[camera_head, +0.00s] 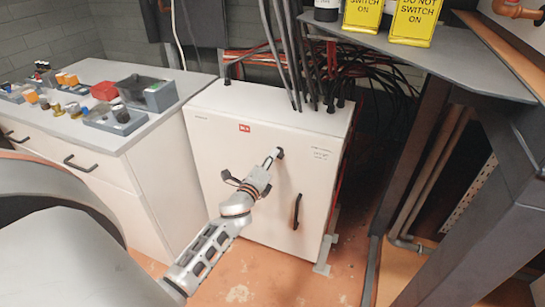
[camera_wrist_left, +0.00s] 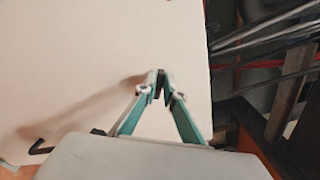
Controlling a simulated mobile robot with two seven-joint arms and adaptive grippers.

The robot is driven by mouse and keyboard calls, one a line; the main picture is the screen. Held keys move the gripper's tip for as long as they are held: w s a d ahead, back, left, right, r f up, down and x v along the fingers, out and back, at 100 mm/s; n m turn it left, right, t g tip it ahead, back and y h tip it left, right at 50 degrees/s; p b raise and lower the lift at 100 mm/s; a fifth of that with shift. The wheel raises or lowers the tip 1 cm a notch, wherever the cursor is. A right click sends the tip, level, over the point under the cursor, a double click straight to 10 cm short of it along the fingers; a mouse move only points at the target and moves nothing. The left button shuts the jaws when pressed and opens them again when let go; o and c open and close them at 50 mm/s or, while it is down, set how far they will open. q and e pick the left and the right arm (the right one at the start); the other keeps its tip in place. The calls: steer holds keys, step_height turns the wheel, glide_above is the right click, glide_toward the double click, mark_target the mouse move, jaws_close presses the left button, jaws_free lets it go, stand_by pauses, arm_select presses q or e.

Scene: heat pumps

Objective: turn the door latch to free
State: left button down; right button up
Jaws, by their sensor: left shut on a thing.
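The white cabinet (camera_head: 225,155) has a small dark door latch (camera_head: 280,152) on its front, above a black vertical handle (camera_head: 296,212). My left gripper (camera_head: 274,157) reaches up from the lower left and is shut on the latch, hiding most of it. In the left wrist view the two fingertips (camera_wrist_left: 161,88) close together on a small dark piece against the pale cabinet door (camera_wrist_left: 80,60). The exact angle of the latch cannot be told. My right gripper is not in view.
Black cables (camera_head: 290,50) run into the cabinet top. A grey shelf (camera_head: 430,62) with yellow signs (camera_head: 412,20) and dark posts stands at right.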

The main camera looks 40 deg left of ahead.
arm_select(q)
steer(key=n, duration=0.5)
steer(key=shift+f, duration=0.25)
steer(key=shift+n, duration=0.4)
steer(key=c, duration=2.1)
jaws_free()
steer(key=shift+c, duration=0.2)
steer(key=shift+s+f, duration=0.1)
steer(key=v, duration=1.1)
steer(key=shift+s, duration=0.4)
